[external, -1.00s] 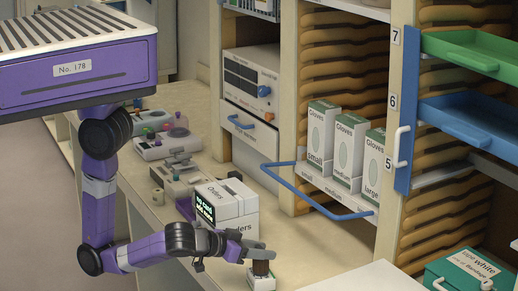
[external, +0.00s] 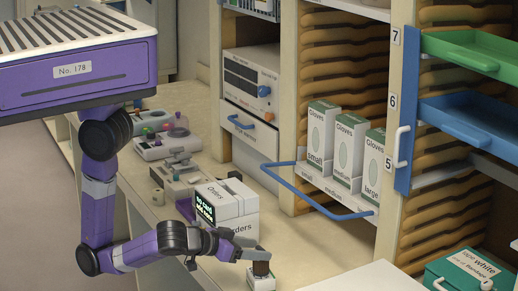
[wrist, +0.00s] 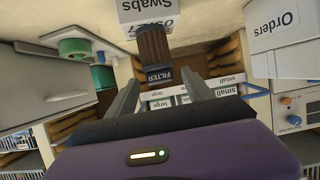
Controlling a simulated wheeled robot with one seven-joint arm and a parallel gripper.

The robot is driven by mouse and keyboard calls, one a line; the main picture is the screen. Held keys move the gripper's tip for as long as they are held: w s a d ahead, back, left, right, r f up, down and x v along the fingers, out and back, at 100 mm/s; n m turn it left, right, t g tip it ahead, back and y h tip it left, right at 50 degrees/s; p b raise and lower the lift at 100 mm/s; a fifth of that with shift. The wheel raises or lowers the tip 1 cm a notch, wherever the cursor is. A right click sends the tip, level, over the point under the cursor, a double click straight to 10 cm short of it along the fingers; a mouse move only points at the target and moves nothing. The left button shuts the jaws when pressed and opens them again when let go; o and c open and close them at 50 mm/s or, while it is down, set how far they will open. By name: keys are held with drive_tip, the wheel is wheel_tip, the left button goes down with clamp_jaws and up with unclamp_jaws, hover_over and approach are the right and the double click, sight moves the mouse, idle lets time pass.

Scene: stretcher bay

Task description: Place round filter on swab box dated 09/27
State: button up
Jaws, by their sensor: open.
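The filter (wrist: 153,45) is brown and ribbed with a dark end marked FILTER. It stands against the face of a white swab box (wrist: 140,8) in the wrist view; the date print beside it is partly covered and hard to read. In the external view the filter (external: 261,268) appears on top of the small white box (external: 262,284) at the bottom edge. My gripper (wrist: 163,80) is open, its two fingers on either side of the filter's labelled end, with gaps visible. In the external view my gripper (external: 254,255) is right at the filter.
A white Orders box (external: 235,207) with a dark display (external: 204,205) stands close behind my wrist. Glove boxes (external: 349,150) sit on a shelf with a blue rail (external: 310,198). A green tape box (external: 465,272) is at lower right. The counter right of the Orders box is clear.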

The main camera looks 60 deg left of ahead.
drive_tip(key=v, duration=1)
drive_tip(key=w+f+m, duration=0.1)
drive_tip(key=f, duration=0.1)
drive_tip(key=w+a+f+m+g+h, duration=0.1)
drive_tip(key=f, duration=0.2)
drive_tip(key=w+a+f+m, duration=0.1)
drive_tip(key=f, duration=0.1)
drive_tip(key=shift+a+f, duration=0.15)
drive_tip(key=shift+a, duration=0.05)
drive_tip(key=a+f, duration=0.1)
drive_tip(key=a+f+h, duration=0.1)
drive_tip(key=a+f, duration=0.1)
drive_tip(key=s+a+f+g+h, duration=0.1)
drive_tip(key=a+f, duration=0.1)
drive_tip(key=shift+s+f+m, duration=0.1)
drive_tip(key=shift+m, duration=0.3)
drive_tip(key=s+a+r+n+t+y, duration=0.1)
drive_tip(key=s+a+r+n, duration=0.1)
drive_tip(key=a, duration=0.5)
drive_tip(key=s+a+r+n+t+y, duration=0.1)
drive_tip(key=s+a+r+t+y, duration=0.1)
drive_tip(key=s+a, duration=0.3)
drive_tip(key=a, duration=0.3)
drive_tip(key=shift+r+n, duration=0.4)
